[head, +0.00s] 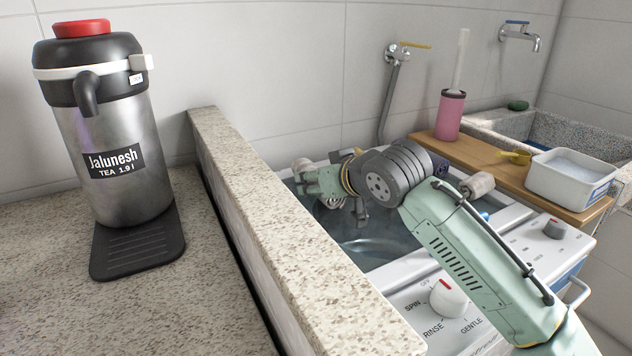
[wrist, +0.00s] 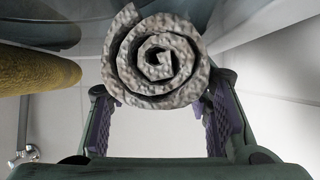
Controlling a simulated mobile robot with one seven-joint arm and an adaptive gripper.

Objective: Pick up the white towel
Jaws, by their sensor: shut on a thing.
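The white towel is a tight roll with a grey-white spiral end (wrist: 158,62), seen end-on in the wrist view. My gripper (wrist: 160,112) has its two purple-padded fingers on either side of the roll and is shut on it. In the head view my gripper (head: 318,182) is over the open washer tub (head: 368,248), at the far left of my bent arm. There the towel is small and partly hidden by the fingers, so its exact outline is hard to tell.
A ledge (head: 285,235) separates the washer from the counter with a steel tea flask (head: 112,160). Right of the tub, a wooden board (head: 480,160) holds a pink brush holder (head: 449,115) and a white basin (head: 570,180). An ochre roll (wrist: 35,72) shows left in the wrist view.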

